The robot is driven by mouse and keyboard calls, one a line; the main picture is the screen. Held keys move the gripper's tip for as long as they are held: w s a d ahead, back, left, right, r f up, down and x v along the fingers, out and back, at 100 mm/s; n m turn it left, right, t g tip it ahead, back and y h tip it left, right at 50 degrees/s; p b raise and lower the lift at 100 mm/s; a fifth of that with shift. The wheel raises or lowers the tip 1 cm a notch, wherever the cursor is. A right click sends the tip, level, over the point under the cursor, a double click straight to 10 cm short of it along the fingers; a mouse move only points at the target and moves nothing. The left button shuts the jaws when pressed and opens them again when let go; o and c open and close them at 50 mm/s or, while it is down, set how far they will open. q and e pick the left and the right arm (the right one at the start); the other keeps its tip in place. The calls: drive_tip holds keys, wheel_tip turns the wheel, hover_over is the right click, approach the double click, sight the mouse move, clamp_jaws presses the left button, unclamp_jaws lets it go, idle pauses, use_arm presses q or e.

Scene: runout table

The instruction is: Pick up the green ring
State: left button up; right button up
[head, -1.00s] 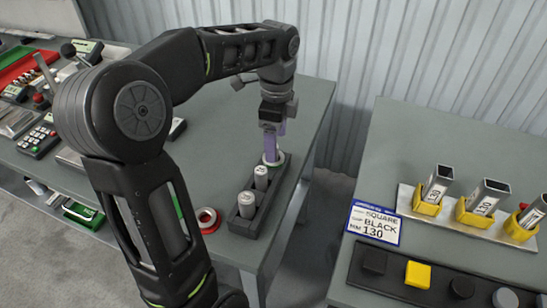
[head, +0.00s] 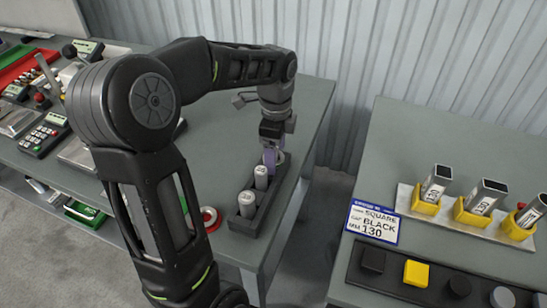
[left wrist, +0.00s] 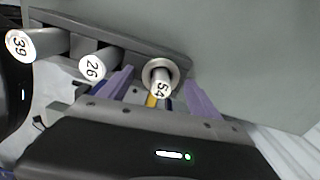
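A pale ring (left wrist: 160,75) sits around the cylinder marked 54 (left wrist: 160,82) at one end of the dark rack (head: 273,200). Its colour looks greyish, not clearly green. In the head view the ring (head: 280,157) is partly hidden by my left gripper (head: 270,158). In the left wrist view the purple fingers of my left gripper (left wrist: 158,95) are open, one on each side of cylinder 54 and its ring. I see a gap to the ring on both sides. A red and white ring (head: 210,219) lies on the table beside my arm. My right gripper is not in view.
Cylinders 26 (left wrist: 98,65) and 39 (left wrist: 35,44) stand in the same rack, close to my left gripper. Devices with a keypad (head: 42,136) fill the table's left side.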

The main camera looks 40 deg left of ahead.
use_arm(q)
clamp_jaws()
idle(0.6)
wheel_tip(320, 180, up, 10)
idle(0.6)
idle(0.4)
